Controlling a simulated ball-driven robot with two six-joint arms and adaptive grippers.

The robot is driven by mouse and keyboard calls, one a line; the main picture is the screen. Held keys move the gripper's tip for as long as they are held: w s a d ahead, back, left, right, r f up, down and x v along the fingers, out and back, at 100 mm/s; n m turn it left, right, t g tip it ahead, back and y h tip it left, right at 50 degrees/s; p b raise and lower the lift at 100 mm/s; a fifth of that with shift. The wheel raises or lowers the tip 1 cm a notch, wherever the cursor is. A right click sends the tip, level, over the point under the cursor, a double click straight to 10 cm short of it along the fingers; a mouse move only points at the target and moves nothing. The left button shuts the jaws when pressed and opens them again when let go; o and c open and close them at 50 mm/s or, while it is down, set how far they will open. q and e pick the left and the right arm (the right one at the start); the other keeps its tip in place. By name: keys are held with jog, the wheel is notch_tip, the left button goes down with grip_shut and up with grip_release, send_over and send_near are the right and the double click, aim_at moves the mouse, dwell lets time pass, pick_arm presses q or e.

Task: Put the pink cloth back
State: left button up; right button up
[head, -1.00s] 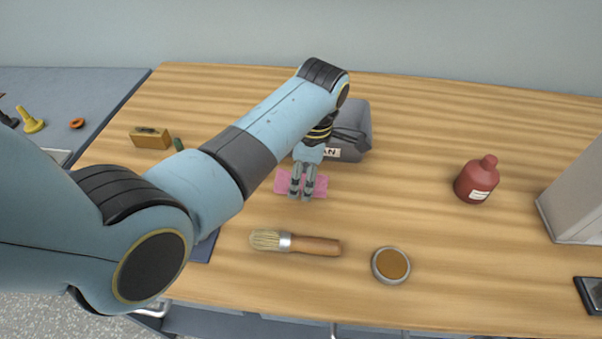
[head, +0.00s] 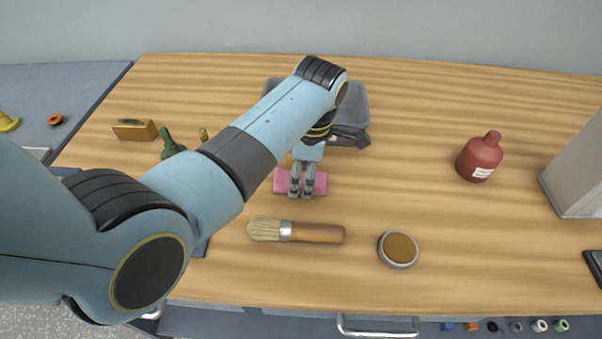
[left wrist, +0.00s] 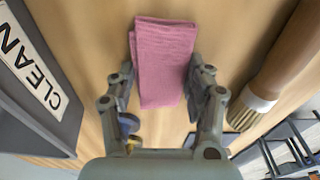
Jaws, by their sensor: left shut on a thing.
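The pink cloth (head: 316,186) is a small folded pad on the wooden table, just in front of a grey bin (head: 356,104). My left gripper (head: 300,194) points down at it and is shut on it. In the left wrist view the cloth (left wrist: 164,60) lies between the two fingers (left wrist: 160,90), its far part sticking out beyond them. The bin also shows in the left wrist view with a CLEAN label (left wrist: 28,60). My arm hides part of the bin in the head view. My right gripper is not in view.
A brush (head: 297,231) lies close in front of the cloth, with a round tin (head: 398,249) to its right. A red bottle (head: 480,157) stands farther right. A yellow block (head: 134,130) and a green bottle (head: 170,146) are left. The table between tin and red bottle is clear.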

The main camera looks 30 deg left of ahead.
pick_arm(q)
jog(key=shift+s+f, duration=0.2)
jog(key=shift+f, duration=0.1)
jog(key=o, duration=0.9)
jog(key=shift+f, duration=0.1)
jog(key=shift+o, duration=1)
jog(key=shift+a, duration=0.1)
jog(key=shift+w, duration=0.1)
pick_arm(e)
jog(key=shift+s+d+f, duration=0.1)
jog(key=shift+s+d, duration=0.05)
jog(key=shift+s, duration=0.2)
pick_arm(q)
jog(key=shift+r+b, duration=0.4)
jog(key=shift+b, duration=0.1)
notch_tip(320, 180, up, 11)
jog(key=shift+w+d, duration=0.35)
jog(key=shift+d, duration=0.1)
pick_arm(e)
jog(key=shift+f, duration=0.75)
